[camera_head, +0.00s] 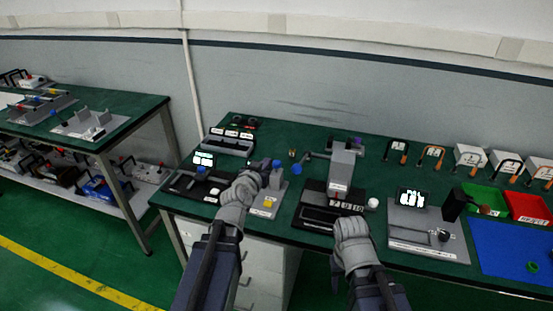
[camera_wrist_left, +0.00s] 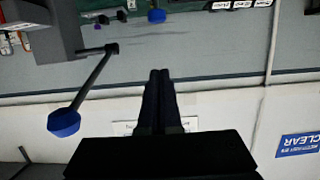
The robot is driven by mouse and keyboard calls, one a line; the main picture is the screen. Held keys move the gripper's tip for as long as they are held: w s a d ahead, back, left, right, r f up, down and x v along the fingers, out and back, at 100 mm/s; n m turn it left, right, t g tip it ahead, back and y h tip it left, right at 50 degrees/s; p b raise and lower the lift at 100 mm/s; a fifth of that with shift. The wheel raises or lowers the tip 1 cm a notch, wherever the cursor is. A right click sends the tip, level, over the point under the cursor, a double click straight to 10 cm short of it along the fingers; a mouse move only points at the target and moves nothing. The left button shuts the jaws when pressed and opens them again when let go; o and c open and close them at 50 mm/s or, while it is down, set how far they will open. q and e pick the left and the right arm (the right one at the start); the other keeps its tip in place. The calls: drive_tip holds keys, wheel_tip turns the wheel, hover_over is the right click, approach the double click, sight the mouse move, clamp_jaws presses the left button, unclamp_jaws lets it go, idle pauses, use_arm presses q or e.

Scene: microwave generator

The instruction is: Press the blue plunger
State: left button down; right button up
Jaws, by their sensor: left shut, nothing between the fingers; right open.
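A blue plunger knob (camera_head: 277,163) stands upright at the back of a small grey stand (camera_head: 283,194) with a yellow block in front. My left gripper (camera_head: 266,165) is just left of this knob, shut and empty. In the left wrist view, which looks upside down, the shut fingers (camera_wrist_left: 160,73) point at the wall. A blue knob (camera_wrist_left: 156,15) lies beyond their tips, apart from them, probably the same plunger. A second blue knob (camera_head: 297,169) ends a dark lever; it also shows in the left wrist view (camera_wrist_left: 63,122). My right gripper (camera_head: 340,272) is open, low at the table's front edge; its fingertips are unclear.
A grey press (camera_head: 342,168) with the lever stands right of the stand. A black device with a lit screen (camera_head: 204,160) is on the left.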

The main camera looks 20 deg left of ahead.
use_arm(q)
drive_tip(key=b, duration=0.5)
hover_over(275, 176)
wheel_tip(275, 176, down, 4)
drive_tip(key=shift+w+f, duration=0.1)
drive_tip(key=shift+f, duration=0.15)
drive_tip(key=shift+f+b, duration=0.75)
drive_tip(key=shift+f, duration=0.25)
